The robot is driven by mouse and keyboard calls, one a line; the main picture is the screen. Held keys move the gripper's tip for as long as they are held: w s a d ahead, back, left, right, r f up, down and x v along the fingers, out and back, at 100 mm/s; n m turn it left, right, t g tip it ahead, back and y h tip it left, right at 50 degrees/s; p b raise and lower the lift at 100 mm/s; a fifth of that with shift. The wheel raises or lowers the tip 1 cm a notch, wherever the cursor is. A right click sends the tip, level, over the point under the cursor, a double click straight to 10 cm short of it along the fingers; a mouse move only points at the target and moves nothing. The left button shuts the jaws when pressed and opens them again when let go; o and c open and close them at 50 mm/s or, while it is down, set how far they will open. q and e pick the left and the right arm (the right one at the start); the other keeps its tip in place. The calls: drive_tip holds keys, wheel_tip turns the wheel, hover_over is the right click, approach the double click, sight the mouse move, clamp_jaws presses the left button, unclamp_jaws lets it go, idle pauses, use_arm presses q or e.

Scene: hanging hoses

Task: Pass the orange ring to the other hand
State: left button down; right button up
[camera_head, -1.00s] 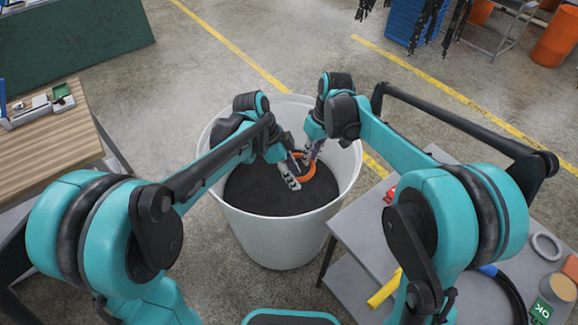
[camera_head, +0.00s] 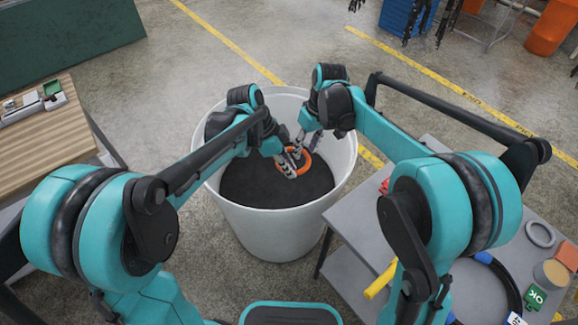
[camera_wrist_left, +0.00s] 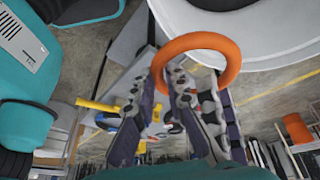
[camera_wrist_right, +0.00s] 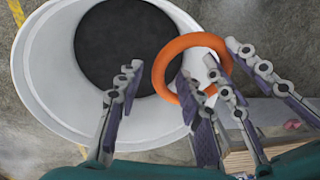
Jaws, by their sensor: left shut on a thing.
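The orange ring (camera_head: 307,166) is held above the dark inside of the large white bin (camera_head: 270,235). My left gripper (camera_head: 287,170) is shut on one side of the ring; in the left wrist view the ring (camera_wrist_left: 236,62) passes between its fingertips (camera_wrist_left: 168,72). My right gripper (camera_head: 298,147) is beside the ring on its upper side, with its fingers partly hidden. In the right wrist view its fingers (camera_wrist_right: 172,85) stand wide apart, and the ring (camera_wrist_right: 162,68) overlaps the space near its right finger. Contact with that finger cannot be told.
A wooden-topped bench (camera_head: 40,140) stands at the left. The floor behind the bin is clear.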

wheel_tip(320, 180, up, 11)
drive_tip(key=d, duration=0.2)
drive_tip(key=s+d+m+t, duration=0.4)
drive_tip(key=s+d, duration=0.4)
drive_tip(key=s, duration=0.3)
drive_tip(key=s+d+f+m+t+h, duration=0.2)
drive_tip(key=s+d+f, duration=0.3)
drive_tip(key=s, duration=0.5)
wheel_tip(320, 180, down, 3)
drive_tip(key=shift+d+r+m+t, duration=0.2)
drive_tip(key=shift+m+t, duration=0.3)
drive_tip(key=shift+t, duration=0.1)
